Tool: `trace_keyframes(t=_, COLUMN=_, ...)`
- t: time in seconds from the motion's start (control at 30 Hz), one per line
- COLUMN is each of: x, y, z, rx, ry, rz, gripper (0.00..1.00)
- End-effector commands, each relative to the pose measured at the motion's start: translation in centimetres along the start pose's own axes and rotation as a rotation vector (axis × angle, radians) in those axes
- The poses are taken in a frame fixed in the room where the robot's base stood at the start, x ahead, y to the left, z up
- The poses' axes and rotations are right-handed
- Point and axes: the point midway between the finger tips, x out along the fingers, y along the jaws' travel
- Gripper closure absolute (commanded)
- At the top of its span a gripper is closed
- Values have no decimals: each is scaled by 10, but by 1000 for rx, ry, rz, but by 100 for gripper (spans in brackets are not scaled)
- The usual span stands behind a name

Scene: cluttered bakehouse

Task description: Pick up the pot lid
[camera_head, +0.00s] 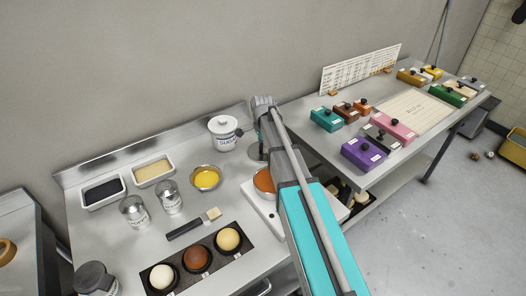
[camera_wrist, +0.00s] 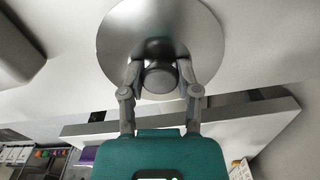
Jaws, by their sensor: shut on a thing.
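The pot lid (camera_wrist: 120,35) is a round grey metal disc in the wrist view, with a dark knob (camera_wrist: 160,80) at its centre. My gripper (camera_wrist: 160,72) is shut on this knob, one finger on each side. In the head view a piece of the grey lid (camera_head: 253,152) shows left of my arm; my arm hides the rest and the gripper. A pot with orange contents (camera_head: 264,181) sits on a white hob (camera_head: 258,207) just below it, partly behind my arm. I cannot tell how far the lid is from the surface under it.
A white sugar jar (camera_head: 222,134) stands close left of the lid. A side table (camera_head: 375,173) with coloured boxes is at right.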

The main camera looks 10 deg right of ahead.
Motion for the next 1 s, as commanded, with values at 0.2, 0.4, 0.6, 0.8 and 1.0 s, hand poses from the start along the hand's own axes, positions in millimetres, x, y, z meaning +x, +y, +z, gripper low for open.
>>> trace_keyframes(t=0.2, x=0, y=0, z=0, rx=0, ry=0, rz=0, gripper=100)
trace_keyframes(t=0.4, x=-5, y=0, z=0, rx=0, ry=0, rz=0, gripper=100)
trace_keyframes(t=0.6, x=-17, y=0, z=0, rx=0, ry=0, rz=0, gripper=100)
trace_keyframes(t=0.8, x=-36, y=0, z=0, rx=0, ry=0, rz=0, gripper=100)
trace_keyframes(t=1.0, x=-60, y=22, z=0, rx=1, ry=0, rz=0, gripper=100)
